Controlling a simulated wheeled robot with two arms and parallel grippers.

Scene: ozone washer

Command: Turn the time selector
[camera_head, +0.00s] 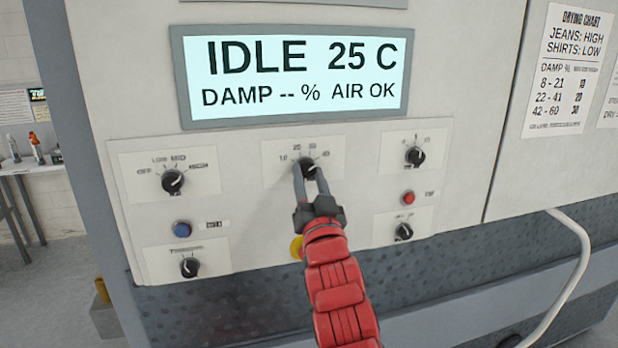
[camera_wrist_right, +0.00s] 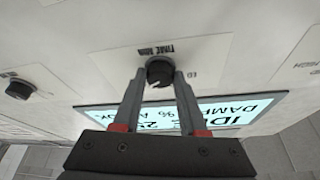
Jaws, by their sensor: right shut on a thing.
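The time selector is a round black knob (camera_head: 307,167) on a pale plate at the middle of the panel, just under the display. Small numbers run in an arc over it. It also shows in the right wrist view (camera_wrist_right: 159,69), with a printed label that seems to read TIME MIN. My right gripper (camera_head: 309,179) reaches it from below, and its two fingers are shut on the knob, one on each side. In the right wrist view the fingertips (camera_wrist_right: 160,78) flank the knob. The knob's pointer is too hidden to read. My left gripper is out of view.
The display (camera_head: 294,72) reads IDLE 25 C, DAMP -- %, AIR OK. Other knobs (camera_head: 172,181) (camera_head: 415,157), a blue button (camera_head: 181,229) and a red button (camera_head: 408,197) lie to both sides. A yellow button (camera_head: 297,247) is partly behind my right arm. A pale hose (camera_head: 572,290) hangs at right.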

